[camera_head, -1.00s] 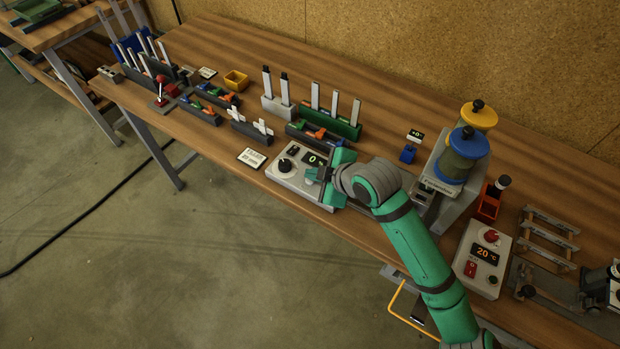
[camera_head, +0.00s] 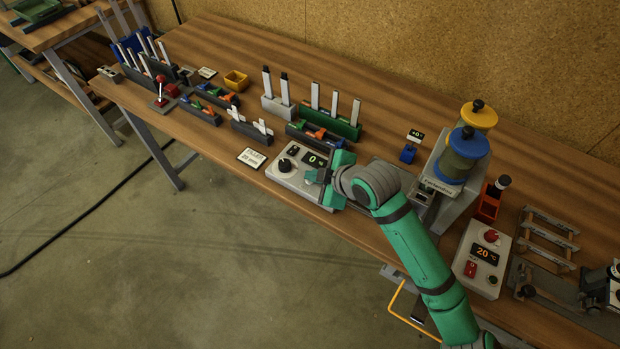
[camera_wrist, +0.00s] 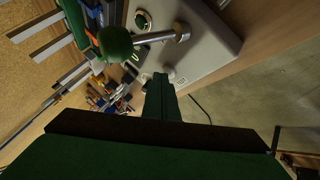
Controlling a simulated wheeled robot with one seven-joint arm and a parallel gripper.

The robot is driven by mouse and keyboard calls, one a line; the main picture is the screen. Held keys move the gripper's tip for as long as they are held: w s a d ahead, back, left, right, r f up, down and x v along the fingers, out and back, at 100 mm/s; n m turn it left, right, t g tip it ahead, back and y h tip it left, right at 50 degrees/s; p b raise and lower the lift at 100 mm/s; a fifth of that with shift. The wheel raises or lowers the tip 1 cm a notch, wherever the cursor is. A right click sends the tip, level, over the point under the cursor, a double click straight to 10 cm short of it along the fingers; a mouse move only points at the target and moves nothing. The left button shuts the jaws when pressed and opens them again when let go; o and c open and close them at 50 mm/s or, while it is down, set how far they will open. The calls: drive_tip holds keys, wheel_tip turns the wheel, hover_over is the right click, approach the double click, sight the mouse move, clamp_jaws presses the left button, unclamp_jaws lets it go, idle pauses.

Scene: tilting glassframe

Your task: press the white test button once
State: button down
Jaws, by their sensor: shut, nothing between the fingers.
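A pale control box (camera_head: 288,182) lies near the table's front edge, with a black knob (camera_head: 285,165) and a dark display (camera_head: 314,160) that seems to read 0. My gripper (camera_head: 319,176) is shut and empty, low over the right part of this box. In the wrist view my closed fingers (camera_wrist: 161,84) point at the box (camera_wrist: 205,40). A small whitish round piece (camera_wrist: 172,76) shows right beside the fingertips; it may be the white test button. I cannot tell whether the fingertips touch it. In the head view the gripper hides that part of the box.
A green ball (camera_wrist: 115,42) on a metal rod stands close to the fingers in the wrist view. Behind the box are a dark rack (camera_head: 316,137) and a green rack (camera_head: 330,122). Right of my arm stands a grey device with blue and yellow caps (camera_head: 468,132).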

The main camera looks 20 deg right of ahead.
drive_tip(key=shift+r, duration=0.8)
drive_tip(key=shift+r, duration=2.5)
